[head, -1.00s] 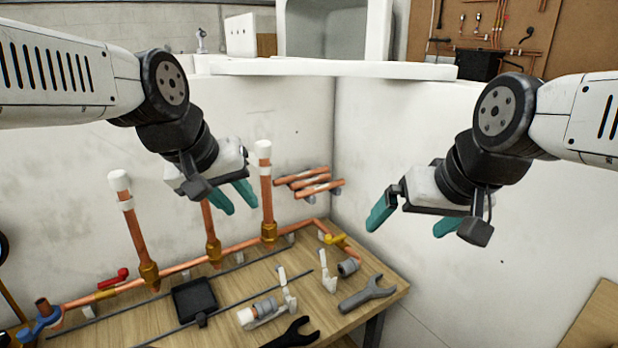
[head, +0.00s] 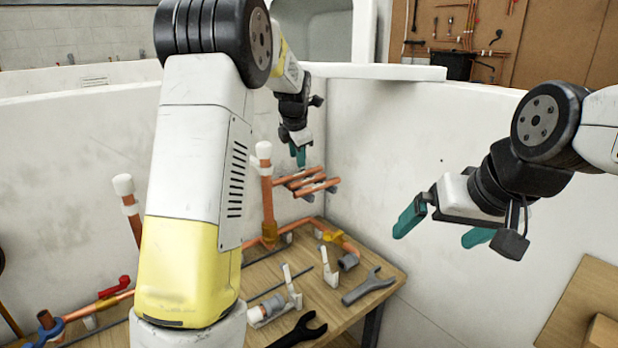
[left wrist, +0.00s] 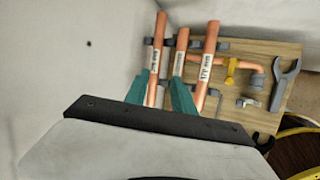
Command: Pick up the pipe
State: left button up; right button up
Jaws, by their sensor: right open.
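Three copper pipes (head: 303,180) with white printed labels lie side by side on grey holders on the wall, above the bench's far right corner. My left gripper (head: 299,158) hangs just above them. In the left wrist view its teal fingers (left wrist: 160,94) are apart, pointing at the left pipe (left wrist: 157,50) and middle pipe (left wrist: 181,50). The right pipe (left wrist: 207,65) lies outside the right finger. The pipes' near ends are hidden by the gripper, and I cannot tell whether a finger touches one. My right gripper (head: 443,228) is open and empty, over on the right.
The wooden bench (head: 385,300) below carries upright copper pipework (head: 267,205), a grey wrench (head: 368,287), a black wrench (head: 298,332) and grey fittings (head: 349,262). White walls meet at a corner behind the pipes. My left arm hides much of the bench.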

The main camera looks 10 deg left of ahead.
aim_at(298, 176)
pick_arm(q)
jog(key=shift+w+d+f+n, duration=0.15)
jog(key=shift+w+f+n, duration=0.25)
jog(key=shift+w+f, duration=0.3)
jog(key=x, duration=0.7)
jog(key=shift+w+a, duration=0.1)
jog(key=shift+a, duration=0.3)
jog(key=c, duration=0.6)
grip_shut()
